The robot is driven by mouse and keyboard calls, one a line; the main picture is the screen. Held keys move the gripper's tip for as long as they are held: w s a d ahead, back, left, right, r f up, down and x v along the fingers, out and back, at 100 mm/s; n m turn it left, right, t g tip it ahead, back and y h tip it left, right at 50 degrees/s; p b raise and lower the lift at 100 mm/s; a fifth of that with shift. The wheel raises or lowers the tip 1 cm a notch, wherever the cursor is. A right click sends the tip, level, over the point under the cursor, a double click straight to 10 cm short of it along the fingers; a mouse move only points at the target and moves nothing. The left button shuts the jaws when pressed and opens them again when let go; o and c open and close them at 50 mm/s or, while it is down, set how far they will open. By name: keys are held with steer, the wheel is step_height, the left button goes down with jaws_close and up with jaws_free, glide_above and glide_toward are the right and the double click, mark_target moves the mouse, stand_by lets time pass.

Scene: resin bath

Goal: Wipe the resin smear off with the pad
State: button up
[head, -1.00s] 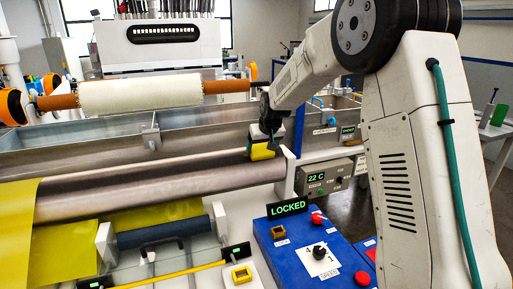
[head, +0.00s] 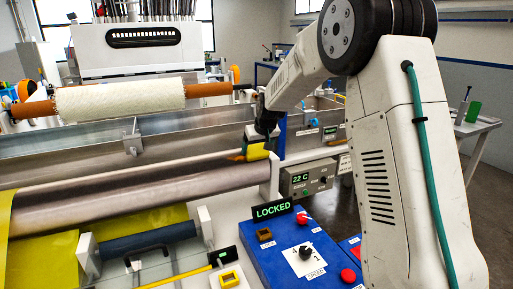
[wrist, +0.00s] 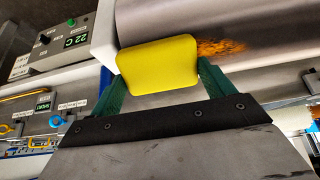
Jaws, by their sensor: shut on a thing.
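My gripper (head: 264,132) is shut on a yellow pad (wrist: 158,66), its two green fingers on the pad's sides. The pad also shows in the head view (head: 257,152), at the right end of a long grey metal roller (head: 140,198). In the wrist view the orange-brown resin smear (wrist: 222,47) is on the roller (wrist: 260,20), just right of the pad's upper corner. Part of the smear may be hidden behind the pad. I cannot tell whether the pad touches the roller.
A grey box reading 22 C (head: 305,180) is beside the roller's end. A white roll (head: 120,97) lies above the metal trough behind.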

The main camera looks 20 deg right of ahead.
mark_target(226, 159)
steer(key=shift+a+f, duration=0.15)
steer(key=shift+a, duration=1.15)
steer(key=shift+a+f, duration=0.15)
steer(key=shift+a, duration=1.1)
steer(key=shift+a+r, duration=0.2)
steer(key=shift+a, duration=3)
steer(key=shift+s+r, duration=0.2)
steer(key=shift+r, duration=0.3)
steer(key=shift+v, duration=2.55)
steer(key=shift+s+d, duration=0.1)
steer(key=shift+v, duration=1.45)
